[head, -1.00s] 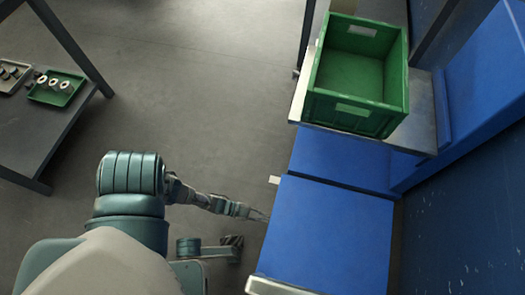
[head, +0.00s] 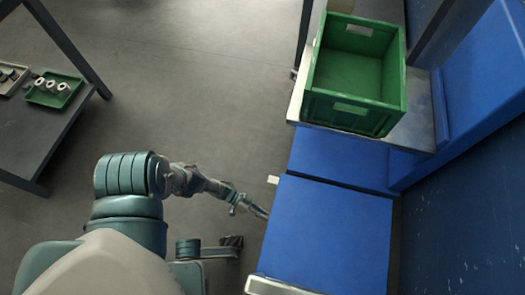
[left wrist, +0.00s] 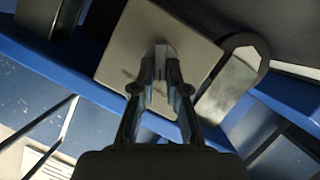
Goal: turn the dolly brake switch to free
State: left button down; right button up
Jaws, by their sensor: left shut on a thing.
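In the left wrist view, a square beige-grey plate (left wrist: 125,40) carries a small grey switch lever (left wrist: 159,50) at its middle, which I take to be the brake switch. My left gripper (left wrist: 160,66) is shut on this lever, and its fingers partly hide it. In the head view my left gripper (head: 258,211) reaches to the left side of the blue machine cover (head: 325,235). The switch is hidden in that view. Which setting the switch points to cannot be told.
A green crate (head: 352,112) stands on a metal shelf (head: 420,125) beyond the blue cover. A dark table (head: 50,135) with a green tray (head: 52,101) of rolls is at the left. The floor between is clear.

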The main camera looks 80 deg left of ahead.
pick_arm(q)
jog(key=shift+w, duration=0.35)
jog(key=c, duration=1.4)
grip_release()
jog(key=shift+o, duration=1.1)
jog(key=shift+s, duration=0.1)
jog(key=v, duration=1.2)
jog(key=shift+f, duration=0.2)
